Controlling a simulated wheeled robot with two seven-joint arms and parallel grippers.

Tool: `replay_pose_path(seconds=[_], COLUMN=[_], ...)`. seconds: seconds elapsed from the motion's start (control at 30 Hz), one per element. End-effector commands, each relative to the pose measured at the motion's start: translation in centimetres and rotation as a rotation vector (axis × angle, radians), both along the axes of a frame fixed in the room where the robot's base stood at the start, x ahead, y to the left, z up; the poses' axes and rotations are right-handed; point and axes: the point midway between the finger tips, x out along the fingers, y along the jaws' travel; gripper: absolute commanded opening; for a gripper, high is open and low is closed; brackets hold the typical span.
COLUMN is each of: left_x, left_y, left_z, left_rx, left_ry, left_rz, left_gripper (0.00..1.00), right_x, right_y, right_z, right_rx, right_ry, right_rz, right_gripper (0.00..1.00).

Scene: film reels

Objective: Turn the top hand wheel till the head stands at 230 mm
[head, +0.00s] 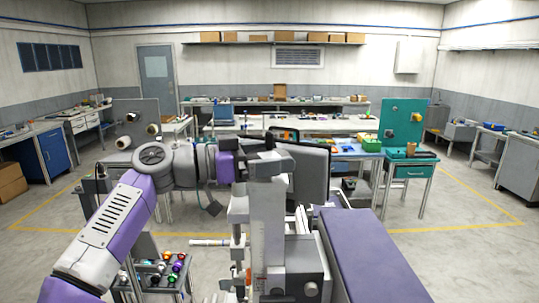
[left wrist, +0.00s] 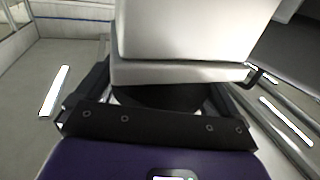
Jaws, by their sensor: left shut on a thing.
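A grey upright column (head: 267,215) with a pale scale strip down its front stands in the middle of the head view. The scale marks are too small to read. My left gripper (head: 266,158) is at the top of this column, with its arm coming in from the left. In the left wrist view, its dark fingers (left wrist: 160,92) are shut on a black round piece, likely the top hand wheel (left wrist: 158,97), mostly hidden under a pale block (left wrist: 190,35). A grey boxy unit (head: 305,268) sits low beside the column; I cannot tell whether it is the head.
A long purple-topped surface (head: 370,255) lies right of the column. A small rack of coloured knobs (head: 160,268) is at lower left. Workbenches (head: 290,127) stand farther back, with open floor around.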

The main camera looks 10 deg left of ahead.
Motion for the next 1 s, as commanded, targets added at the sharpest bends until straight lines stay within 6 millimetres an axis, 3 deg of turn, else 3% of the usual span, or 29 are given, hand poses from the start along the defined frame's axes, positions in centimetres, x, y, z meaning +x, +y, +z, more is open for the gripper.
replay_pose_path(seconds=[0.3,0.8,0.83,1.0], left_x=[0.02,-0.01,-0.01,-0.01], left_y=[0.05,0.0,0.0,0.0], left_z=[0.17,0.04,0.04,0.03], left_rx=[-0.001,-0.002,-0.001,-0.001], left_ry=[0.0,0.001,0.002,0.002], left_rz=[-0.115,-0.134,-0.134,-0.134], left_gripper=[0.65,0.65,1.0,1.0], right_x=[0.01,0.01,0.01,0.0], right_y=[0.0,0.0,0.0,0.0], right_z=[1.36,1.42,1.42,1.42], right_rx=[0.0,0.0,0.0,0.0], right_ry=[0.0,0.0,0.0,0.0], right_rz=[0.0,0.0,0.0,0.0], right_gripper=[0.43,0.43,0.43,0.43])
